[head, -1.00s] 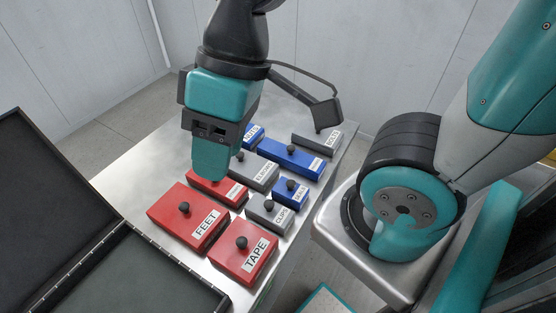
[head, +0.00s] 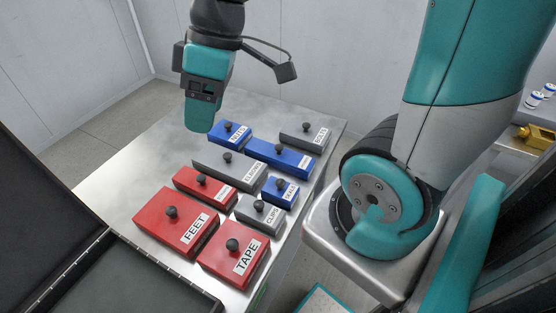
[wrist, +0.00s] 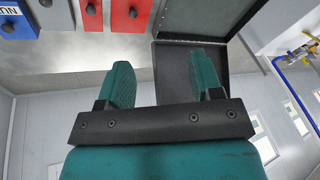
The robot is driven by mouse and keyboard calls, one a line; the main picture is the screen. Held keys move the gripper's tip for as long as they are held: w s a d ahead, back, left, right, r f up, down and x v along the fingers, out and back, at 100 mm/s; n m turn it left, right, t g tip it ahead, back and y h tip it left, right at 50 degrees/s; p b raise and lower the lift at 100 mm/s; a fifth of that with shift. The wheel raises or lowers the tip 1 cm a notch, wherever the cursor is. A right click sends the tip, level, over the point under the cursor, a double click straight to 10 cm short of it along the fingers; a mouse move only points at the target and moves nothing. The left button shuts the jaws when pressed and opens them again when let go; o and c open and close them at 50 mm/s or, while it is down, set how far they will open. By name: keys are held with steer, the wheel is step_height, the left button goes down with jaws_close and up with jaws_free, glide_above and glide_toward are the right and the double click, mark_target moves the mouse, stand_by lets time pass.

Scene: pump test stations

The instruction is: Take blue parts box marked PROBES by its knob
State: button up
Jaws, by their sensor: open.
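Three blue boxes with dark knobs show in the head view. The long blue box (head: 268,152) lies at the right, in front of the grey box; its white label is too small to read. A smaller blue box (head: 243,138) at the back seems marked NUTS, and a small one (head: 272,195) lies nearer; I cannot surely read PROBES on any. My gripper (head: 199,125) is above the table, left of the back blue box and away from the long one. In the wrist view its fingers (wrist: 164,85) are apart with nothing between them.
Red boxes FEET (head: 160,222) and TAPE (head: 222,268), another red box (head: 186,185) and several grey boxes (head: 205,161) crowd the table (head: 130,165). An open black case (head: 110,275) lies at the left. The table's back left is clear.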

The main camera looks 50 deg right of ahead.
steer(key=w+d+f+n+b, duration=0.1)
steer(key=w+d+f, duration=0.2)
steer(key=d, duration=0.3)
steer(key=w+d+f+b, duration=0.1)
steer(key=w+d+f, duration=0.2)
steer(key=d, duration=0.3)
steer(key=n+t+b, duration=0.2)
steer(key=n, duration=0.1)
glide_toward(279, 145)
steer(key=p+x, duration=0.2)
steer(key=x, duration=0.2)
steer(key=shift+w+a, duration=0.15)
steer(key=shift+w, duration=0.05)
steer(key=shift+s+p+x, duration=0.15)
steer(key=shift+p+x, duration=0.4)
steer(key=shift+x, duration=0.75)
steer(key=shift+s+p+x, duration=0.1)
steer(key=shift+p+x, duration=0.4)
steer(key=shift+x, duration=0.8)
jaws_close()
